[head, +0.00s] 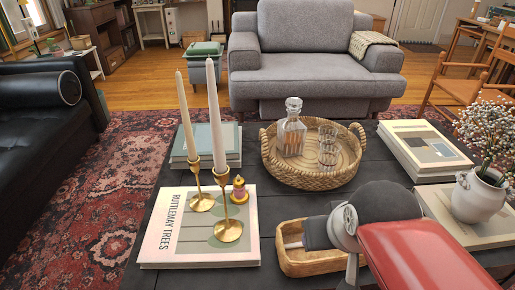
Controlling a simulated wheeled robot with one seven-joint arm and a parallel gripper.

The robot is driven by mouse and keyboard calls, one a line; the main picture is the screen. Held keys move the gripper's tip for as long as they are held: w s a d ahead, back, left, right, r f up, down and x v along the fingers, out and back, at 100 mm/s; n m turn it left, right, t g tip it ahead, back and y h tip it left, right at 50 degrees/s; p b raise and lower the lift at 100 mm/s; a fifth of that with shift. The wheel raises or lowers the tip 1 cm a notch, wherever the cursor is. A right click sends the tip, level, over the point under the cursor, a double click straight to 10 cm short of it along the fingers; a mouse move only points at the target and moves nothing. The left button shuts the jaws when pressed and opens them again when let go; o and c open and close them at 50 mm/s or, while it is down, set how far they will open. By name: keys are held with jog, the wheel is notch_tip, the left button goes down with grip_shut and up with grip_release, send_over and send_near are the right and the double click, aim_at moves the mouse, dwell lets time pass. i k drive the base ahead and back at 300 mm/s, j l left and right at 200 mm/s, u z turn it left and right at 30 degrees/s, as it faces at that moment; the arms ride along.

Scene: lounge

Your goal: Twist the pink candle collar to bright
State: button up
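A small gold candle piece with a pink band, the pink candle collar (239,191), stands on the pale book (165,235) at the left of the dark table. It is just right of two brass candlesticks (229,231) with tall pale candles. The front candlestick stands close beside it. Any setting mark on the collar is too small to read. My gripper (294,243) is low over a wooden tray at the table's front middle, to the right of and nearer than the collar, apart from it. My arm hides most of it, so its fingers cannot be made out.
The wooden tray (300,268) lies under my arm. A woven basket (312,178) with a decanter (291,130) and glasses (328,150) stands behind. Books (425,150) and a white flower vase (478,197) are at right. The tall candles rise left of the collar.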

aim_at(239, 182)
jog(key=i+l+u, duration=0.15)
jog(key=u, duration=0.55)
